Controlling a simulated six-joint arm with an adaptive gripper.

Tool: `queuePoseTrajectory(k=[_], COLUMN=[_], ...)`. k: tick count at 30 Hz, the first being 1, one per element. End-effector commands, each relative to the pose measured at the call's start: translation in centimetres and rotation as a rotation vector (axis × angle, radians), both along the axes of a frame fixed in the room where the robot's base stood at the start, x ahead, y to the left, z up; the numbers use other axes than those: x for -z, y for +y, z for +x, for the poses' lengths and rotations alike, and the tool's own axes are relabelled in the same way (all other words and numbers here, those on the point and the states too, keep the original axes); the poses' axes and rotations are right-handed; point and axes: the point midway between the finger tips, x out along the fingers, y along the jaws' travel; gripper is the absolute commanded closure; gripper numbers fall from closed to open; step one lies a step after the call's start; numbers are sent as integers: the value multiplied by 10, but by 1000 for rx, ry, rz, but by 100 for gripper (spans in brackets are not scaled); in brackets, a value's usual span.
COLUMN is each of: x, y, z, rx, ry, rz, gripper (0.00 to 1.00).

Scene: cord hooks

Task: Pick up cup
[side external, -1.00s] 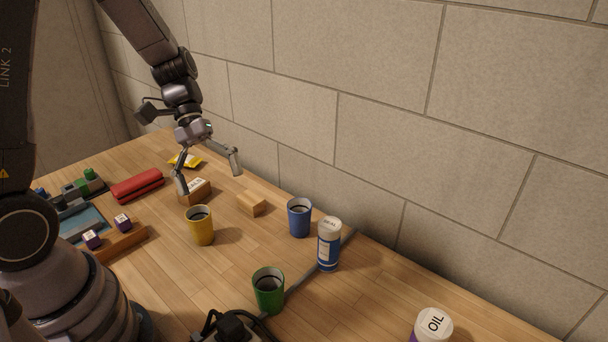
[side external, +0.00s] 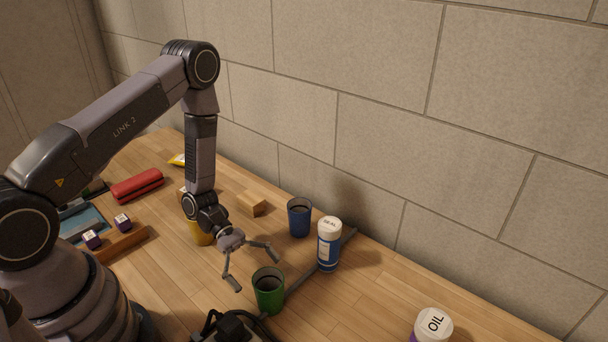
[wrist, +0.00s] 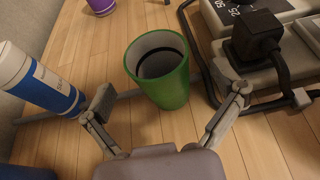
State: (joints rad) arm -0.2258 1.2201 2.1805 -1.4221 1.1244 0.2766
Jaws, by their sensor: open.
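Three cups stand upright on the wooden table. The green cup (side external: 268,291) is nearest the camera in the side view. The blue cup (side external: 299,218) is farther back by the wall, and the yellow cup (side external: 200,235) is partly hidden behind my wrist. My gripper (side external: 258,272) is open and empty, above the table just behind and left of the green cup. In the wrist view the green cup (wrist: 160,78) stands ahead of the spread fingers (wrist: 170,100), roughly centred between them. It looks empty inside, with a dark ring. I see no contact between fingers and cup.
A blue-and-white bottle (side external: 329,245) stands close to the green cup, near my left finger in the wrist view. A black plug and cable (wrist: 255,40) lie on the other side. A wooden block (side external: 252,204), a red case (side external: 137,186) and an OIL container (side external: 433,325) are farther off.

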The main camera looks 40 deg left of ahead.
Motion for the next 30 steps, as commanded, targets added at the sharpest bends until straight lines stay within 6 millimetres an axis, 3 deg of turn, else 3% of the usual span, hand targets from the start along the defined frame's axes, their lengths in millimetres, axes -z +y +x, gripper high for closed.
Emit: queuePoseTrajectory(k=[6, 14, 28, 30], x=[15, 16, 16, 16], y=[-26, -29, -29, -29], z=[0, 0, 0, 0], rx=[4, 3, 2, 2], ry=[1, -1, 0, 0], rz=[-1, 0, 0, 0], gripper=[6, 6, 65, 66])
